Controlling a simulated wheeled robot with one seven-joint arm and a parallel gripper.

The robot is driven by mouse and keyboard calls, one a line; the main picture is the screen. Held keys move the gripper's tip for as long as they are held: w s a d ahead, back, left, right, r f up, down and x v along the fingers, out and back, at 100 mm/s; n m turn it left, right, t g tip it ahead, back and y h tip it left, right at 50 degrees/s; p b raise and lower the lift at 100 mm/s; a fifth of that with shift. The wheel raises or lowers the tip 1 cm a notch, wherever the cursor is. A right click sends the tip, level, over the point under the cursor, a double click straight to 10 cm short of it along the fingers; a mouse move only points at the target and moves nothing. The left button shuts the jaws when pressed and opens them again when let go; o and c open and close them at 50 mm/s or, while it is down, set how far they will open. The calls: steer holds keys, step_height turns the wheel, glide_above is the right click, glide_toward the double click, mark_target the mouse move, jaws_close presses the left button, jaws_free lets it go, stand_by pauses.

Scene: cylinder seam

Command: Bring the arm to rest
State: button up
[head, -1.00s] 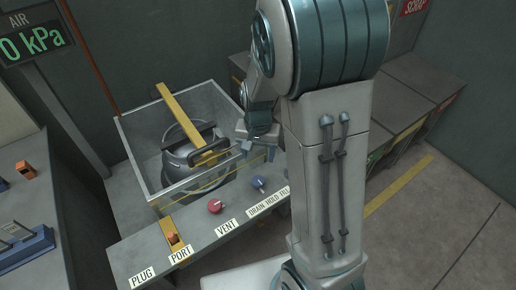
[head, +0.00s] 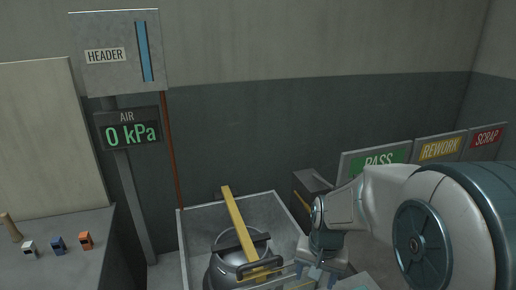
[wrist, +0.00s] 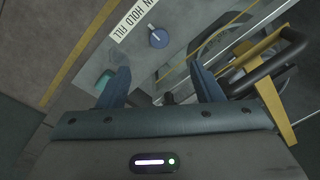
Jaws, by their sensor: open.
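My gripper (wrist: 162,80) is open in the wrist view, with nothing between its two blue fingers. In the head view my gripper (head: 314,272) is low, at the right side of the grey tank (head: 285,222), and its fingers are hard to make out. A grey rounded vessel (head: 222,272) sits in the tank. A yellow bar (head: 236,218) lies across the top, with a dark handle (head: 262,268) near its front end. The handle (wrist: 268,70) and bar (wrist: 273,108) show at the right of the wrist view, beside the right finger and apart from it.
A blue knob (wrist: 158,38) by a drain, hold, fill label (wrist: 131,20) is beyond my fingers. The air display (head: 130,129) reads 0 kPa under a header panel (head: 120,52). Pass (head: 378,160), rework and scrap signs stand right. Small blocks (head: 58,243) lie on the left bench.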

steer(key=s+r+n+t, duration=0.2)
steer(key=s+r+n, duration=0.2)
steer(key=s+r, duration=0.4)
steer(key=shift+s+d+r, duration=0.15)
steer(key=shift+s+r, duration=0.1)
steer(key=shift+s, duration=1.4)
